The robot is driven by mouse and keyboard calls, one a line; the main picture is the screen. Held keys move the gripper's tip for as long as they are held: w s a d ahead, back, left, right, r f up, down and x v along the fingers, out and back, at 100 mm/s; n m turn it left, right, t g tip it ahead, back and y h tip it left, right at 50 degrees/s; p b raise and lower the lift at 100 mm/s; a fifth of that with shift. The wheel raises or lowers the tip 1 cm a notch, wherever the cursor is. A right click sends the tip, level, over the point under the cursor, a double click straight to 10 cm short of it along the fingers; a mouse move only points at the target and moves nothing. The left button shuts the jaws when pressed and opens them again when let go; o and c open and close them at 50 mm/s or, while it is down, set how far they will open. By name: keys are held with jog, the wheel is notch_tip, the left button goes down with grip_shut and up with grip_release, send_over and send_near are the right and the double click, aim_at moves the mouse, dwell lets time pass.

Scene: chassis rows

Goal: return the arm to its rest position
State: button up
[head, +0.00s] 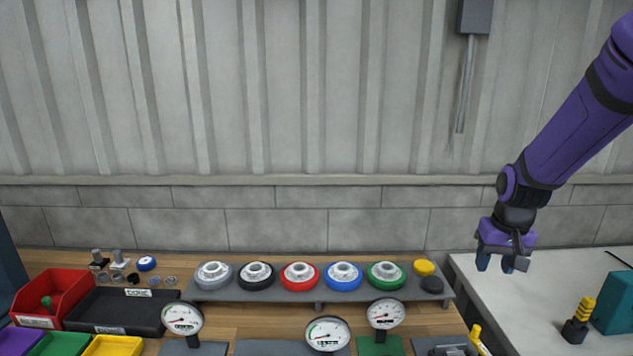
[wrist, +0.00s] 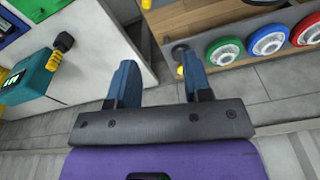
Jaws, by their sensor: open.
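My purple arm (head: 577,132) comes in from the upper right of the head view. My gripper (head: 497,264) hangs from it, fingers pointing down, above the left part of the pale bench top. In the wrist view my gripper (wrist: 159,85) shows two blue fingers set well apart, with nothing between them. It is open and empty, and its fingers appear clear of the surfaces below.
A grey shelf (head: 319,295) with several coloured wheels stands on the wooden bench, left of my gripper. Gauges (head: 327,334) stand in front. A teal box (head: 613,303) and a yellow-black tool (head: 578,322) stand on the pale bench (head: 530,310). Bins (head: 65,290) are far left.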

jog(key=s+a+r+n+t, duration=0.1)
jog(key=s+a+r+t, duration=0.1)
jog(key=s+r, duration=0.7)
jog(key=s+a+r+n+t, duration=0.1)
jog(key=s+a+r, duration=0.3)
jog(key=s+r, duration=0.5)
jog(key=s, duration=0.5)
jog(key=shift+s+a+t, duration=0.25)
jog(key=shift+a+t, duration=0.15)
